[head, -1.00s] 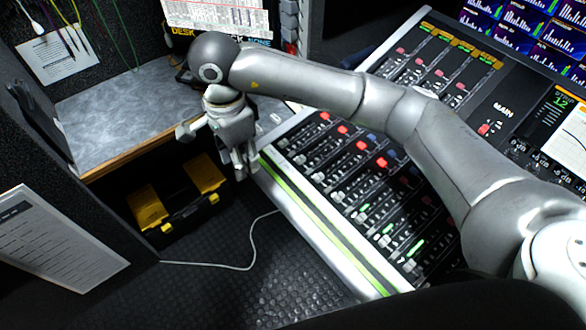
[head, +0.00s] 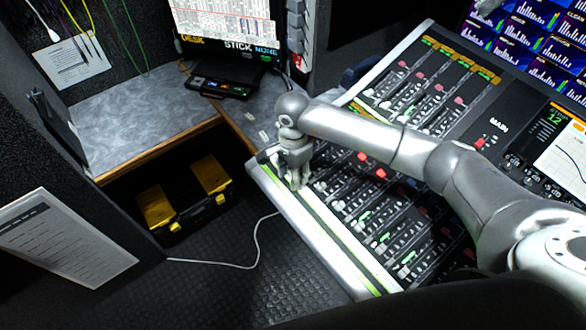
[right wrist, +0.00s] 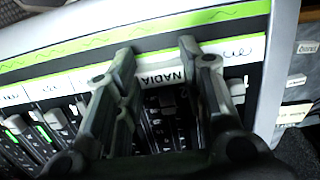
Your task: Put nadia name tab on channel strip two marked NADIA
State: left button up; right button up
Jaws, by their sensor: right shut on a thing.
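My right gripper (head: 297,182) is over the near left end of the mixing desk (head: 345,262). In the right wrist view its fingers (right wrist: 157,60) are shut on the white nadia name tab (right wrist: 162,77), with black NADIA lettering that reads upside down. The tab is just above or touching the desk beside its label strip; I cannot tell which. The white label strip (right wrist: 68,82) carries handwritten words, partly hidden by the fingers. A marking for strip two is not readable. My left gripper is out of view.
Channel faders (right wrist: 38,135) lie close under the fingers. A green tape line (right wrist: 60,50) runs along the desk's front edge.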

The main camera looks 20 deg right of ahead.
jog(key=shift+f, duration=0.25)
jog(key=o, duration=0.8)
jog(key=shift+r, duration=0.15)
notch_tip(320, 180, up, 12)
jog(key=b, duration=0.3)
jog(key=shift+s+a, duration=0.1)
